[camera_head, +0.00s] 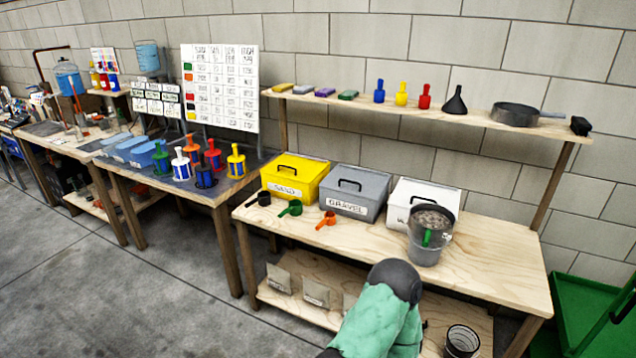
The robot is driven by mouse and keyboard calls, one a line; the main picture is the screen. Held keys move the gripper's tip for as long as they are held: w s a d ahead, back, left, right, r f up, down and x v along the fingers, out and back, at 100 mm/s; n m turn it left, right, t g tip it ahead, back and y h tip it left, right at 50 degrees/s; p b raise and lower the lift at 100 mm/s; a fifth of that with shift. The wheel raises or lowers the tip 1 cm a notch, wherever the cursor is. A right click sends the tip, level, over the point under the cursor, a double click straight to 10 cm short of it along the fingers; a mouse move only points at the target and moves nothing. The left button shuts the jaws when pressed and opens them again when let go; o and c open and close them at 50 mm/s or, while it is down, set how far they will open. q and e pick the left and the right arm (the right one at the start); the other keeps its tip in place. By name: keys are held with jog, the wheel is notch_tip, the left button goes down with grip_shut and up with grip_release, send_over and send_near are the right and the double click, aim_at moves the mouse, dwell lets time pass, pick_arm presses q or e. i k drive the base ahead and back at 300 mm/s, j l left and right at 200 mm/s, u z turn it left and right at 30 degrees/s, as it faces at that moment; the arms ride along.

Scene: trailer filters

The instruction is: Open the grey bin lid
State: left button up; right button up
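The grey bin (352,209), labelled GRAVEL, stands on the wooden workbench between a yellow bin and a white bin. Its grey lid (372,187) lies shut on top, with a black handle (350,184) standing up from it. Neither of my grippers shows in the head view. A teal-sleeved arm part of mine with a dark grey joint is in front of the bench at the bottom, apart from the grey bin in the picture.
The yellow SAND bin (292,185) and the white bin (420,193) flank it, both closed. Black, green and orange scoops lie in front. A grey bucket (425,252) holding gravel and something green stands before the white bin. A shelf (470,116) runs above. The bench's right end is clear.

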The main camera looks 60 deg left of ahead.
aim_at(356, 176)
jog(key=u, duration=1.6)
jog(key=i+j+z, duration=0.1)
jog(key=i+j, duration=0.2)
